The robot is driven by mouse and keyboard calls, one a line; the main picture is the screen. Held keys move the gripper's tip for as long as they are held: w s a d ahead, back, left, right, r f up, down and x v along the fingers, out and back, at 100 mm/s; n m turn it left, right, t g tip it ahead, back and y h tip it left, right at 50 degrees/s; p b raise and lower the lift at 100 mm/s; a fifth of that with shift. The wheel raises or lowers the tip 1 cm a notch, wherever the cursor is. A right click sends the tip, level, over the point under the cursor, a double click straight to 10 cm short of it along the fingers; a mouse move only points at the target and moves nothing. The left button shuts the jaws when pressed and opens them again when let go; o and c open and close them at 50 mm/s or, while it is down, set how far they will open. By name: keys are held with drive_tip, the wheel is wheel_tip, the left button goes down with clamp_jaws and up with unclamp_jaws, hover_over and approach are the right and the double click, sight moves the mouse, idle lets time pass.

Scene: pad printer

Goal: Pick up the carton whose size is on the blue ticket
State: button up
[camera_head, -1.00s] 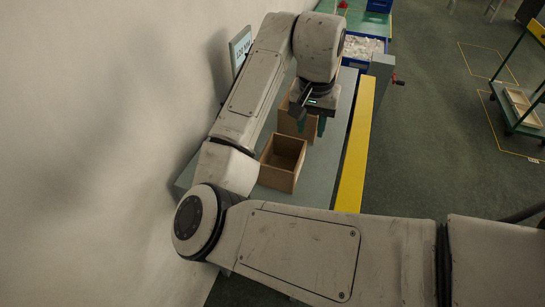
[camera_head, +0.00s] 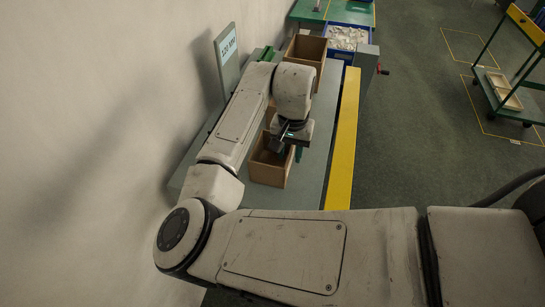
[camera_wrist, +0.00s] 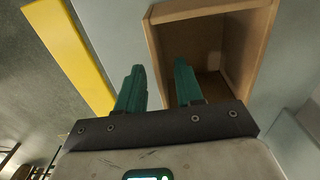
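A pale blue ticket board (camera_head: 228,52) reading "120 MM" stands against the wall at the back left of the bench. An open-topped brown carton (camera_head: 268,171) sits on the near part of the bench, partly hidden by my gripper (camera_head: 297,150). In the wrist view my gripper (camera_wrist: 158,70) is open, its green fingers apart. One finger overlaps the opening of the carton (camera_wrist: 256,55) and the other appears outside its near wall; contact cannot be told. Another carton (camera_head: 271,112) is mostly hidden behind my wrist. A further carton (camera_head: 318,53) stands at the back.
The grey bench (camera_head: 250,197) has a yellow strip (camera_head: 345,140) along its right edge. A blue bin (camera_head: 343,55) with pale pieces stands beyond. A green trolley (camera_head: 500,80) stands at the right on the floor. The wall is close on the left.

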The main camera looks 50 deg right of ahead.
drive_tip(key=shift+f, duration=0.55)
clamp_jaws()
